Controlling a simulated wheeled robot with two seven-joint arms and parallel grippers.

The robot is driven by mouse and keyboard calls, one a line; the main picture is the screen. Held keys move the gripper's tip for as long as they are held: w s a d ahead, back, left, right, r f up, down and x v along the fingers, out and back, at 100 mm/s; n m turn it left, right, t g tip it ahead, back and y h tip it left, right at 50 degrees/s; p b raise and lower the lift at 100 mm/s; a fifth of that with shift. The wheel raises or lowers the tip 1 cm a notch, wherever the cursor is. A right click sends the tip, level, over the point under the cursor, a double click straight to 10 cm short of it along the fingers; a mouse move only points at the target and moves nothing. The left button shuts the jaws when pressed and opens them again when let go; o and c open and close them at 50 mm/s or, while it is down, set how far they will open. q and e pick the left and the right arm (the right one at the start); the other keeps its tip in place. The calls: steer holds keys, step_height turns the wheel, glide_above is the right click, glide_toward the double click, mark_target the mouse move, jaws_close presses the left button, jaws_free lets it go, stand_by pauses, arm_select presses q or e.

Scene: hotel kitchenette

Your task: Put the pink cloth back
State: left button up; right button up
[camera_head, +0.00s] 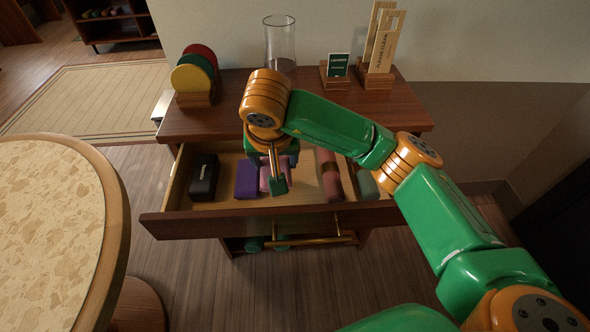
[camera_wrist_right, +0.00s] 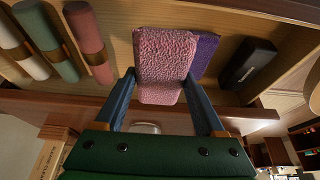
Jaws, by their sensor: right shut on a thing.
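The pink cloth (camera_head: 264,184) is a folded, fuzzy block at the open drawer (camera_head: 160,215). It also shows large in the right wrist view (camera_wrist_right: 165,60), between the two fingers. My right gripper (camera_head: 279,182) points down over the drawer and is shut on the cloth, partly hiding it in the head view. A folded purple cloth (camera_head: 246,180) lies right beside it, to its left in the head view. I cannot tell whether the pink cloth rests fully on the drawer floor. My left gripper is out of view.
The drawer also holds a black case (camera_head: 203,178), a rolled pink towel (camera_head: 328,172) and a green roll (camera_head: 367,184). On the cabinet top stand coloured discs (camera_head: 190,78), a glass vase (camera_head: 280,45) and sign holders (camera_head: 375,75). A round table (camera_head: 60,220) is at left.

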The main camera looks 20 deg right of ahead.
mark_target(288, 157)
steer(key=w+d+f, duration=0.1)
steer(key=f, duration=0.1)
steer(key=w+d+f, duration=0.1)
steer(key=f, duration=0.1)
steer(key=w+d+f, duration=0.1)
steer(key=f, duration=0.1)
steer(key=shift+w+d, duration=0.4)
step_height(288, 157, down, 3)
steer(key=shift+r+p, duration=0.1)
steer(key=shift+p, duration=0.25)
steer(key=shift+w+f, duration=0.1)
steer(key=shift+f, duration=0.25)
steer(key=o, duration=1.3)
steer(key=shift+r, duration=0.3)
steer(key=p+v, duration=0.1)
steer(key=v, duration=1)
steer(key=shift+r, duration=0.4)
